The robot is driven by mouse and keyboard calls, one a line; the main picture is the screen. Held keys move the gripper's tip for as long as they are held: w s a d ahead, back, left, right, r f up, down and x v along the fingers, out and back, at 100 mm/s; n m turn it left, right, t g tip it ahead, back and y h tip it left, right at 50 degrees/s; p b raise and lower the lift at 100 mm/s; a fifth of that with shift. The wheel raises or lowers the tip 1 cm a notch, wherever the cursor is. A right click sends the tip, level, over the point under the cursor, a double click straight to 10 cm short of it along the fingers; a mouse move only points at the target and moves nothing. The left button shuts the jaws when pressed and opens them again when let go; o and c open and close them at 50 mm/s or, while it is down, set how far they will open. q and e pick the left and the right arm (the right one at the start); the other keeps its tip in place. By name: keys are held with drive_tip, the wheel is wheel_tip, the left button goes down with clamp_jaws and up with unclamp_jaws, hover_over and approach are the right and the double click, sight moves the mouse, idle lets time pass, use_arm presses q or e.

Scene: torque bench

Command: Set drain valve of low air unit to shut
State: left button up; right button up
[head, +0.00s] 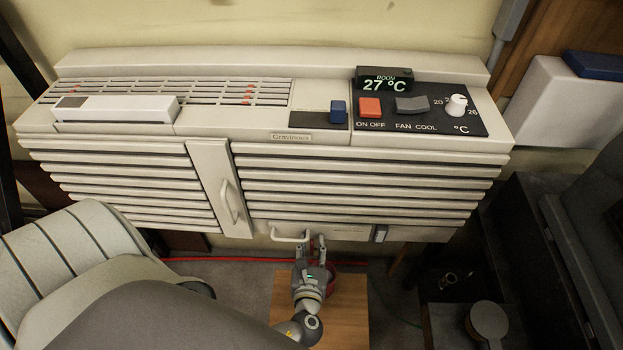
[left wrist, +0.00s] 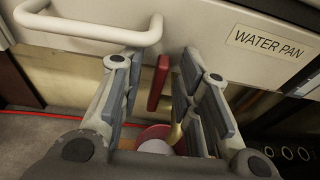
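The low air unit (head: 370,190) is a long cream cabinet with slatted fronts. Below its front panel, in the left wrist view, a red lever (left wrist: 158,82) hangs down beside the "WATER PAN" label (left wrist: 265,43); it looks like the drain valve handle. My left gripper (head: 310,247) is at the unit's lower edge. In the left wrist view its fingers (left wrist: 160,75) are spread, with the red lever in the gap between them, seemingly touching neither finger. The valve body behind is mostly hidden. My right gripper is not in view.
A cream pull handle (left wrist: 90,28) sticks out left of the lever, close to my left finger. A red round vessel (left wrist: 155,135) stands below the lever. A wooden board (head: 345,310) lies under my gripper. A padded chair (head: 90,265) is at left.

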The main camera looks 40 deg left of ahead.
use_arm(q)
drive_tip(key=v, duration=1.2)
drive_tip(key=shift+s+f, duration=0.1)
drive_tip(key=shift+f, duration=0.05)
